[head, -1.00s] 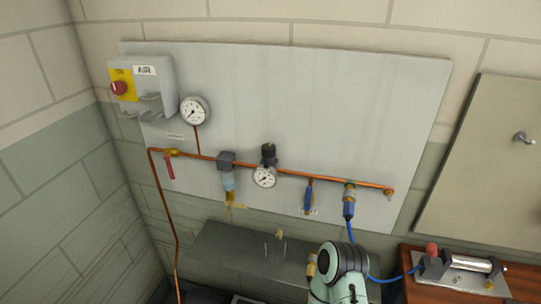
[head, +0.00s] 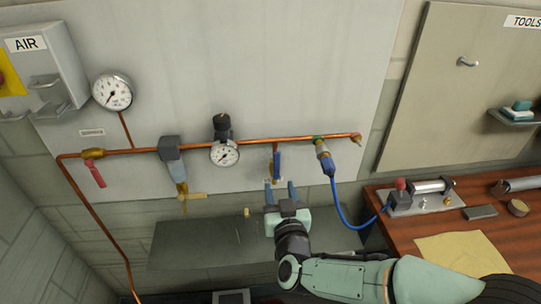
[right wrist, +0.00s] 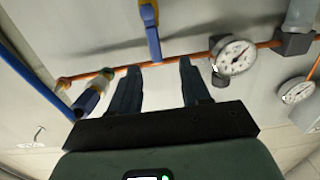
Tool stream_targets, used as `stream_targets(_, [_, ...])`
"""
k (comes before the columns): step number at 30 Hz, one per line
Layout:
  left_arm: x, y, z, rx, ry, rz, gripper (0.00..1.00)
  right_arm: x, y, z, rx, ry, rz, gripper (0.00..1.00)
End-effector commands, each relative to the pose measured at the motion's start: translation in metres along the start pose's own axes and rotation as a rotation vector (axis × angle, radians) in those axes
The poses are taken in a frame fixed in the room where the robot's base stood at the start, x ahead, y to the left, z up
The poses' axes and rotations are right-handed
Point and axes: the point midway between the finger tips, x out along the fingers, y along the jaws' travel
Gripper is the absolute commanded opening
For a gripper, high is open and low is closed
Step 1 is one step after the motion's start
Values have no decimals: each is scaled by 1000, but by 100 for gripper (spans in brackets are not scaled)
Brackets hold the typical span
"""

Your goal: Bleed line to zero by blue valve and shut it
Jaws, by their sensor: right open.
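The blue valve (head: 277,163) hangs on a short stub below the copper line (head: 190,149); its lever points down. In the right wrist view the blue lever (right wrist: 153,38) is just beyond and between the fingertips, apart from them. My right gripper (head: 281,188) is open and empty right below the lever, fingers pointing up at the panel; it fills the lower right wrist view (right wrist: 158,75). A round gauge (head: 224,154) sits left of the valve, also in the right wrist view (right wrist: 235,58). A larger gauge (head: 113,92) is higher left. The needles are too small to read surely.
A hose coupling (head: 325,158) with a blue hose (head: 340,207) hangs close right of the valve. A filter (head: 176,172) and a red lever (head: 97,175) are to the left. A wooden bench (head: 390,228) with a cylinder (head: 433,186) stands at right.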

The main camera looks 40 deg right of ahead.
Motion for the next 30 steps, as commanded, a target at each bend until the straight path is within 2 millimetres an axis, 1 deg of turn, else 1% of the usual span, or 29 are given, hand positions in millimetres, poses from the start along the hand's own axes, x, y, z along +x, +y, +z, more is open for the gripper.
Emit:
stream_targets(1, [2, -1, 1, 0, -1, 0, 43, -3, 3, -7, -2, 22, 10, 47])
stream_targets(3, [1, 0, 1, 0, -1, 0, 43, -3, 5, -13, -3, 36, 19, 47])
stream_targets(5, [0, 0, 0, 0, -1, 0, 43, 0, 6, -14, -4, 38, 21, 47])
stream_targets(7, [-2, 1, 0, 1, 0, 1, 43, 8, 6, -14, -3, 36, 21, 47])
stream_targets(11, [-8, 4, -2, 2, 4, 2, 43, 32, 6, -15, -2, 34, 21, 47])
stream_targets(15, [-17, 8, -6, 4, 10, 4, 43, 63, 6, -17, -2, 34, 20, 47])
stream_targets(21, [-29, 15, -12, 7, 19, 7, 43, 102, 7, -19, -2, 35, 20, 47])
stream_targets(25, [-35, 18, -16, 9, 24, 9, 43, 119, 7, -19, -2, 36, 20, 47])
stream_targets(30, [-38, 20, -17, 10, 26, 10, 43, 128, 7, -18, -1, 36, 18, 47])
